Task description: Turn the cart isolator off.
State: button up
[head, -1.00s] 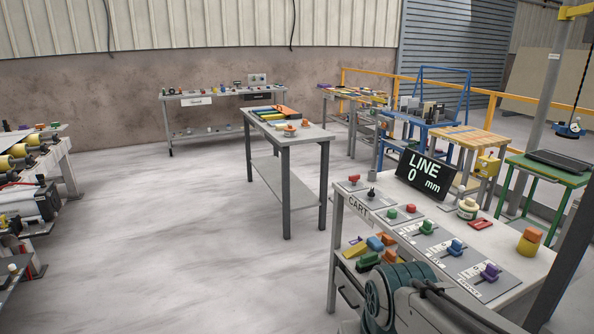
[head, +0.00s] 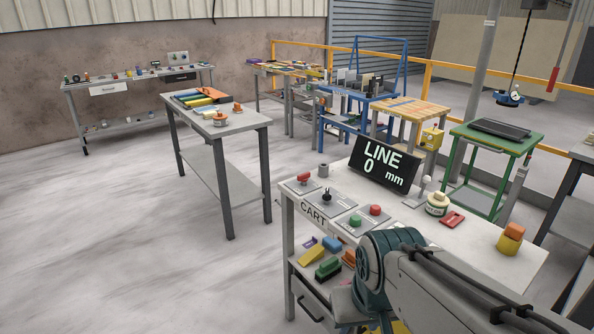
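The grey cart bench (head: 470,240) stands at the right front, with a CART label (head: 313,214) along its near-left edge. On its top sits a plate with a black upright knob (head: 326,196), which looks like the isolator; its setting is too small to read. Beside it are a red-topped control (head: 303,178), a green button (head: 354,221) and a red button (head: 375,210). My arm crosses the front of the bench and hides part of its top. My gripper is not in view.
A LINE 0 mm display (head: 384,165) stands behind the controls. Blocks lie on the lower shelf. The floor at left is clear; a narrow table (head: 215,125) stands behind.

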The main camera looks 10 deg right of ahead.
aim_at(303, 177)
jog(key=u, duration=0.2)
jog(key=k, duration=0.4)
jog(key=u, duration=0.9)
jog(key=i, duration=1.45)
jog(key=z, duration=1.15)
jog(key=i, duration=1)
jog(key=z, duration=1.1)
jog(key=i, duration=0.25)
jog(key=z, duration=0.2)
